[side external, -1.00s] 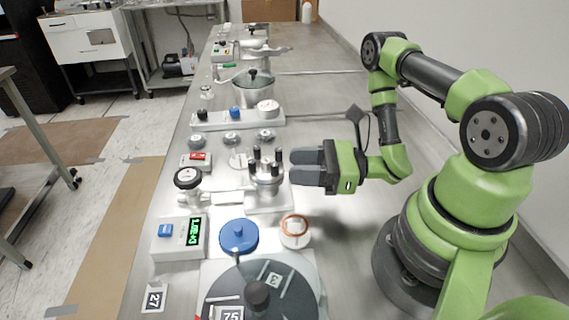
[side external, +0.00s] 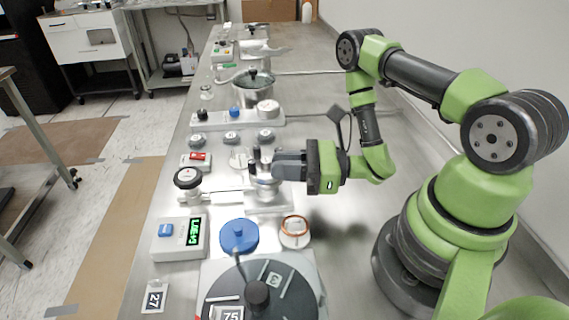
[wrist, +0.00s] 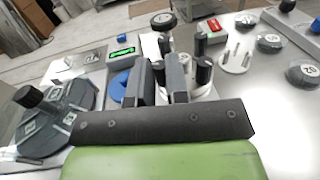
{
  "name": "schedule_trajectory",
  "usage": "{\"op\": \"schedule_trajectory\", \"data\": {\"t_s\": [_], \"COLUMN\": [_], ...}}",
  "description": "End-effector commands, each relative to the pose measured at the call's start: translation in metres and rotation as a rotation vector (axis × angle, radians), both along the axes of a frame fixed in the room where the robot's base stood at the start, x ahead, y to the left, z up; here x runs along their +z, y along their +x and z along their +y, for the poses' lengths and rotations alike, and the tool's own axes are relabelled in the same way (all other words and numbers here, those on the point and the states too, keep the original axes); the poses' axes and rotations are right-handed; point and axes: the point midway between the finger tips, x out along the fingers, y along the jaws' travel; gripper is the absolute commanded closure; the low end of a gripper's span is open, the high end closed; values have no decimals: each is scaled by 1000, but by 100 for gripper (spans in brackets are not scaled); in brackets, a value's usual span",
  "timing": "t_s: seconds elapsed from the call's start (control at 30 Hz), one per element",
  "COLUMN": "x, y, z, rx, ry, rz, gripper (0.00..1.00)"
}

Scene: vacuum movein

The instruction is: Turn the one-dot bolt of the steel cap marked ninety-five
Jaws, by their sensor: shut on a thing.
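A round steel cap (side external: 265,192) carries several upright bolts with black tops and stands on a small plate near the middle of the table. My gripper (side external: 277,166) reaches in from the right, level with the bolts. It is shut on one bolt, which its fingers mostly hide. In the wrist view the fingers (wrist: 162,82) stand over the near side of the cap. Other black-topped bolts (wrist: 203,74) show just right of the fingers. I cannot read the cap's number or the dots on the bolts.
A gauge (side external: 187,178) joins the cap's left side by a pipe. A white box with a green display (side external: 194,232), a blue disc (side external: 239,236) and an orange-ringed disc (side external: 295,231) stand in front. A big dark lid (side external: 285,295) is nearest.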

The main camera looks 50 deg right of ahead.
Motion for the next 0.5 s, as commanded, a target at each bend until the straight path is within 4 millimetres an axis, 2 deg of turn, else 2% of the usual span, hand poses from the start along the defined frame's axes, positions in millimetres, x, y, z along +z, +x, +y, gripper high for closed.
{"op": "schedule_trajectory", "data": {"t_s": [0.5], "x": [1], "y": [-1], "z": [3], "rx": [-129], "ry": [0], "rz": [-4], "gripper": [100]}}
